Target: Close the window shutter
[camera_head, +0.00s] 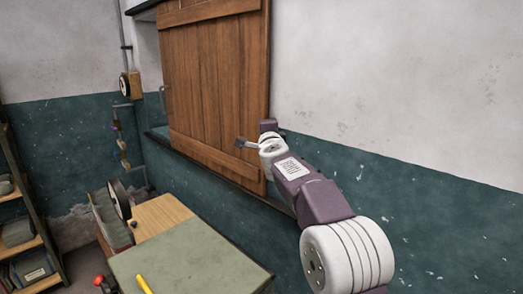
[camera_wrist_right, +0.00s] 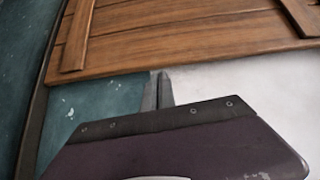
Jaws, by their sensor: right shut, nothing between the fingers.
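The window shutter (camera_head: 215,85) is a brown plank panel with cross battens, standing upright against the wall in the head view. A pale recess (camera_head: 146,55) shows past its left edge, so part of the opening is uncovered. A handle (camera_head: 166,101) sits near that left edge. My right gripper (camera_head: 240,143) is shut and empty, in front of the shutter's lower right part. In the right wrist view, the shut fingers (camera_wrist_right: 158,84) point at the edge of the shutter (camera_wrist_right: 185,32); I cannot tell whether they touch it. My left gripper is out of view.
A green-topped table (camera_head: 190,262) with a yellow object (camera_head: 145,284) stands below the shutter. A shelf (camera_head: 28,245) with boxes is at the far left. A wall box (camera_head: 131,85) and pipe are left of the recess. The wall right of the shutter is bare.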

